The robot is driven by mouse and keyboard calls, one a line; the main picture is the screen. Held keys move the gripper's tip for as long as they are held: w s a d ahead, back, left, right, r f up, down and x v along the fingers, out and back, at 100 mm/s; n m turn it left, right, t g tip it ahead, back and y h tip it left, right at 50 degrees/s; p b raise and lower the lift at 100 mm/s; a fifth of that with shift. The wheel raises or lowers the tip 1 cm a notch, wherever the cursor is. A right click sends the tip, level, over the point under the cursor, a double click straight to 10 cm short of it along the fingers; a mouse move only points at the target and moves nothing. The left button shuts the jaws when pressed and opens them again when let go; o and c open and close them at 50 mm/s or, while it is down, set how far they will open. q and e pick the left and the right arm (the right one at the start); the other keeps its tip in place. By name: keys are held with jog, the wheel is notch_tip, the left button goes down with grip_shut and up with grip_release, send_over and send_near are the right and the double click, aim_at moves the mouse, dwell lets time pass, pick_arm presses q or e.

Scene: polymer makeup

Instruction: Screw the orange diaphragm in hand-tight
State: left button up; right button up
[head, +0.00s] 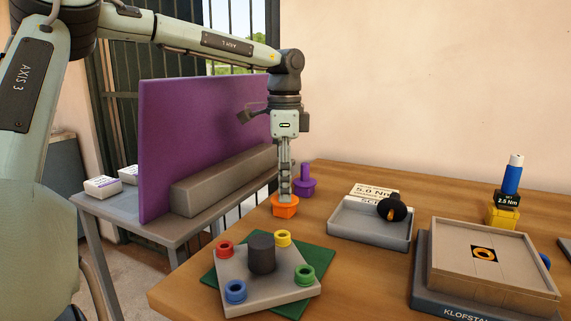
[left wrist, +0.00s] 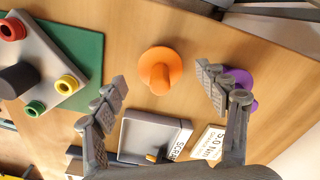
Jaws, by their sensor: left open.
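The orange diaphragm (head: 285,209) stands on the wooden table, directly below my left gripper (head: 284,195). In the left wrist view the orange diaphragm (left wrist: 155,62) shows as a round flange with a stem pointing toward the camera. My left gripper (left wrist: 160,78) is open there, its fingers spread to either side of the diaphragm with gaps; contact is not visible. A similar purple piece (head: 304,181) stands just behind, and it also shows in the left wrist view (left wrist: 240,82), partly hidden by a finger. My right gripper is not in view.
A grey block (head: 240,285) with coloured rings and a dark cylinder sits on a green mat (head: 322,258). A grey tray (head: 370,228) holds a black-and-orange object (head: 392,208). A box with an orange ring mark (head: 484,254) and a blue-handled driver (head: 512,177) stand right. A purple panel (head: 190,140) stands left.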

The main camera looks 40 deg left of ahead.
pick_arm(q)
jog(key=shift+f, duration=0.8)
jog(key=c, duration=1.2)
jog(key=shift+c, duration=0.2)
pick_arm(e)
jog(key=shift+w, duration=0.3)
pick_arm(q)
jog(key=shift+r, duration=0.25)
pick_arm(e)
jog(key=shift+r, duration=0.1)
pick_arm(q)
jog(key=shift+r, duration=0.35)
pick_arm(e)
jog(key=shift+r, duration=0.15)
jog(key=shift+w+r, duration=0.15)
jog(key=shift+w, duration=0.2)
